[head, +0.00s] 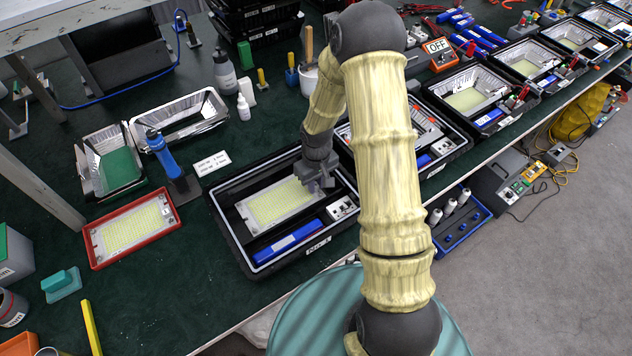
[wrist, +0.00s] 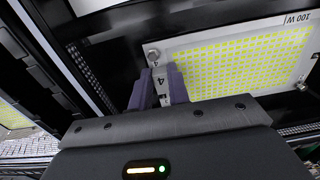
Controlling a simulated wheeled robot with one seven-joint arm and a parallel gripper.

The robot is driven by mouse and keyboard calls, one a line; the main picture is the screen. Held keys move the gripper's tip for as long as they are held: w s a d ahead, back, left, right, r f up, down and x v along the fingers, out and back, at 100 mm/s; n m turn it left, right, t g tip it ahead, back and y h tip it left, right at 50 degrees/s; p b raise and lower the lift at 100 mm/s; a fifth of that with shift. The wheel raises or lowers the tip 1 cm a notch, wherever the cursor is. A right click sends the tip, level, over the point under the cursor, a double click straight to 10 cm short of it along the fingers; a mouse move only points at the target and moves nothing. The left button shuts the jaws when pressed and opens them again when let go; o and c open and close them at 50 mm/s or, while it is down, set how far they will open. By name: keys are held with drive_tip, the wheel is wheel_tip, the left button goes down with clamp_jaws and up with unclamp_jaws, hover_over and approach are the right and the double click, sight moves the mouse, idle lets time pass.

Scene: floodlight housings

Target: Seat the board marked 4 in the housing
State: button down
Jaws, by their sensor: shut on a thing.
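The board marked 4 (head: 275,203) is a white plate covered in yellow LED cells. It lies over the open black housing (head: 233,242) in the head view. In the wrist view the board (wrist: 235,60) shows a "100 W" print and a tab with a 4. My gripper (head: 320,187) is at the board's right end in the head view. In the wrist view my gripper (wrist: 164,88) is shut on that tab, with a purple-grey finger on each side. I cannot tell whether the board rests flat on the housing floor or is slightly above it.
A blue driver block (head: 288,243) and a small terminal block (head: 342,208) sit in the same housing. A red tray with another LED board (head: 130,228), a blue-handled tool (head: 165,155) and a foil-lined tray (head: 180,115) stand to the left. More housings line the bench rightward.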

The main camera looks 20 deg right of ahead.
drive_tip(key=shift+f, duration=0.15)
drive_tip(key=c, duration=1.3)
unclamp_jaws()
drive_tip(key=shift+o, duration=0.2)
wheel_tip(320, 180, up, 17)
drive_tip(key=shift+r, duration=0.2)
drive_tip(key=shift+d, duration=0.1)
